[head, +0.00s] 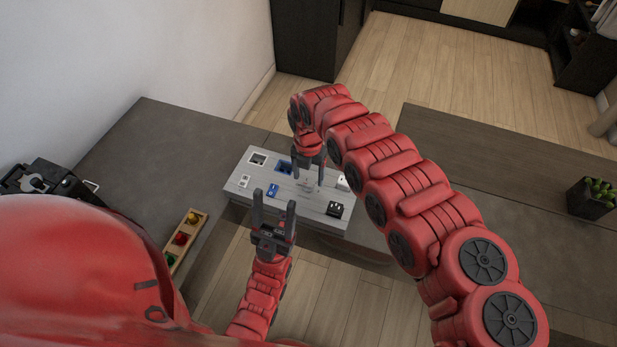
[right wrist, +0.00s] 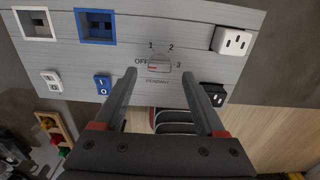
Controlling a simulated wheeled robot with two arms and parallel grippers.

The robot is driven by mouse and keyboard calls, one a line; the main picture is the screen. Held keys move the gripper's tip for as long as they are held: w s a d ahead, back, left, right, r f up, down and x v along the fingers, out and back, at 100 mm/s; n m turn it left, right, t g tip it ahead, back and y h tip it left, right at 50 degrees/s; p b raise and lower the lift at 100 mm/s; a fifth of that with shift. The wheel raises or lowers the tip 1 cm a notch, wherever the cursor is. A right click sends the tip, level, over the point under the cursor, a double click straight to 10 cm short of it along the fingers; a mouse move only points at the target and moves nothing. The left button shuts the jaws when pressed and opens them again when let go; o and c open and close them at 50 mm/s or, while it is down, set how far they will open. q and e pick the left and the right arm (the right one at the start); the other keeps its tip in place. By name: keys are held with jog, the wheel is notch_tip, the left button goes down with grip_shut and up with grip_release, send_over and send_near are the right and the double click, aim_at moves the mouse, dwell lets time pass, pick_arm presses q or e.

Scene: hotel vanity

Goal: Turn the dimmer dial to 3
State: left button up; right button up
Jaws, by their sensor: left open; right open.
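The dimmer dial (right wrist: 159,64) is a small pale knob on the grey panel (right wrist: 135,35), with OFF, 1, 2 and 3 printed around it. Its red mark sits at its left side, near OFF. My right gripper (right wrist: 159,76) is open, with one finger to each side of the dial; whether they touch it I cannot tell. In the head view the right gripper (head: 310,170) points down at the panel (head: 235,183), and the dial is hard to make out. My left gripper (head: 274,198) is open and empty at the panel's front edge.
The panel also bears a blue rocker switch (right wrist: 103,84), a white switch (right wrist: 51,83), a blue-framed socket (right wrist: 96,26), a white outlet (right wrist: 232,41) and a black outlet (right wrist: 213,94). A wooden tray (head: 199,228) with coloured items lies left. A plant pot (head: 590,197) stands right.

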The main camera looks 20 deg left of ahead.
aim_at(308, 186)
jog(key=shift+f, duration=1.25)
grip_shut()
